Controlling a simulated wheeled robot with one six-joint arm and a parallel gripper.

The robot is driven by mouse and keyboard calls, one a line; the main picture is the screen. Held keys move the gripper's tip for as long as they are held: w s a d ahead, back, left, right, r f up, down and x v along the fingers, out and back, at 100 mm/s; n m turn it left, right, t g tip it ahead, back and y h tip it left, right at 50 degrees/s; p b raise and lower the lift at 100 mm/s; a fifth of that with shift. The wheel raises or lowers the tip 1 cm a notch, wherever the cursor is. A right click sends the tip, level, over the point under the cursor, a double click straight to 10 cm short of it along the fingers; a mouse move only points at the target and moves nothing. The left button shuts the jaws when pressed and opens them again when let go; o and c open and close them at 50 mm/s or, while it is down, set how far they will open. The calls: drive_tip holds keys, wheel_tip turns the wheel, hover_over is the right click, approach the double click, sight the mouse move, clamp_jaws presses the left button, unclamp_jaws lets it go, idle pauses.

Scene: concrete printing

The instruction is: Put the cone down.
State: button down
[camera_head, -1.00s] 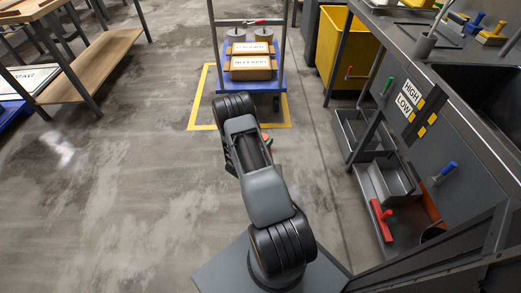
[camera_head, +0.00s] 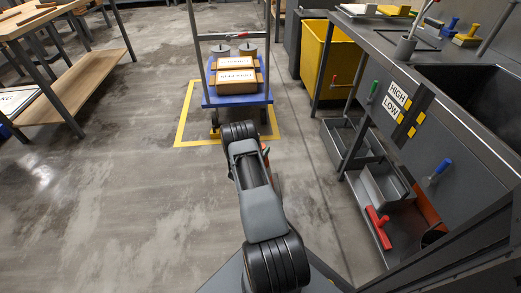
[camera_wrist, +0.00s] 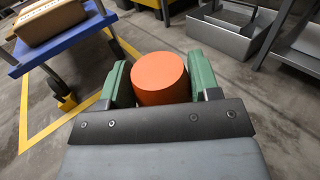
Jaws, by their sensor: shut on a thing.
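In the wrist view, my gripper (camera_wrist: 160,82) has its two green fingers on either side of an orange round-topped thing, the cone (camera_wrist: 160,78). The fingers are shut on it. Only its flat orange end and a little of its side show; the rest is hidden below. In the head view my arm covers most of the gripper, and only a small bit of green and orange shows beside the arm. I cannot tell how high the cone is above the floor.
A blue cart (camera_head: 238,100) with boxes stands ahead inside a yellow floor outline (camera_head: 181,125). A yellow bin (camera_head: 330,60) and a grey bench with a lower shelf holding trays (camera_head: 384,185) are at right. A wooden-shelved table (camera_head: 85,85) is at left. The concrete floor (camera_head: 110,190) between is clear.

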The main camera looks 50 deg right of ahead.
drive_tip(key=f, duration=0.1)
drive_tip(key=f+b, duration=0.1)
drive_tip(key=f, duration=0.1)
drive_tip(key=shift+w+d+f+b, duration=0.1)
drive_tip(key=shift+d+b, duration=0.15)
drive_tip(key=shift+b, duration=0.15)
drive_tip(key=shift+c, duration=1.7)
unclamp_jaws()
drive_tip(key=shift+f, duration=0.2)
